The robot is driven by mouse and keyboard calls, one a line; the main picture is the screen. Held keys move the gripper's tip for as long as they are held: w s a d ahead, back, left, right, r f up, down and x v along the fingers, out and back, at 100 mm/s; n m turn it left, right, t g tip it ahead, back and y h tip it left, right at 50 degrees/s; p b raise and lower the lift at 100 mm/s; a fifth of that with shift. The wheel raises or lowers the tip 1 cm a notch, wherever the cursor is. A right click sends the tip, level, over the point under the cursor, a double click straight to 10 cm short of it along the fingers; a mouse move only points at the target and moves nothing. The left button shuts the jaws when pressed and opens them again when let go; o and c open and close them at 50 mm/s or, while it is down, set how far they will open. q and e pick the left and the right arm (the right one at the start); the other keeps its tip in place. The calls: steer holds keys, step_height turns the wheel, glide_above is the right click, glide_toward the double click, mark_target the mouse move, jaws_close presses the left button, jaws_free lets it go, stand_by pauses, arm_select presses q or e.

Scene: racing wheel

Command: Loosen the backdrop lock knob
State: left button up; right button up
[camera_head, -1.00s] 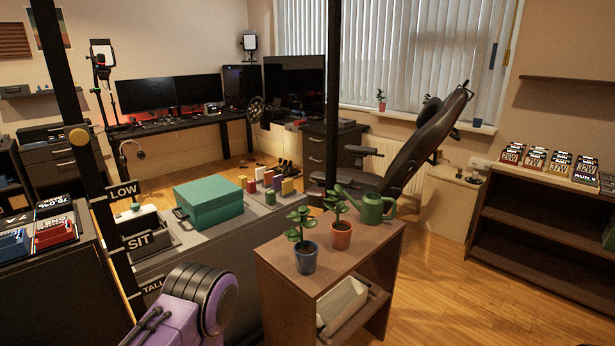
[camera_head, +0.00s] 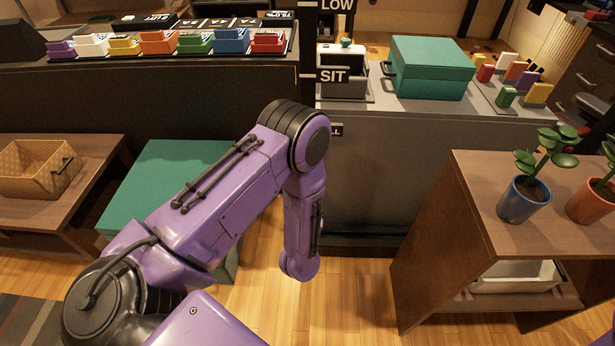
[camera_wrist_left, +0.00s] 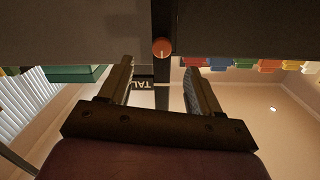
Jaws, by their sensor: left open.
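A round orange-red knob (camera_wrist_left: 162,47) sits on a dark upright post (camera_wrist_left: 164,20) in the left wrist view. The knob appears beyond the fingertips, near the middle of the gap; I cannot tell whether anything touches. In the head view the post (camera_head: 308,35) carries LOW and SIT plates; the knob does not show there, and my left gripper is hidden. My right gripper is not in view.
A counter with coloured blocks (camera_head: 195,43) stands behind my arm. A teal box (camera_head: 432,68) is right of the post. A wooden shelf with potted plants (camera_head: 522,200) stands at the right. A teal block (camera_head: 165,180) and basket (camera_head: 38,168) are at left.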

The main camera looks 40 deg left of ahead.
arm_select(q)
steer(key=x, duration=1.1)
steer(key=shift+r+y, duration=0.3)
steer(key=shift+r, duration=0.3)
steer(key=shift+a, duration=0.1)
steer(key=c, duration=1)
steer(key=shift+c, duration=0.2)
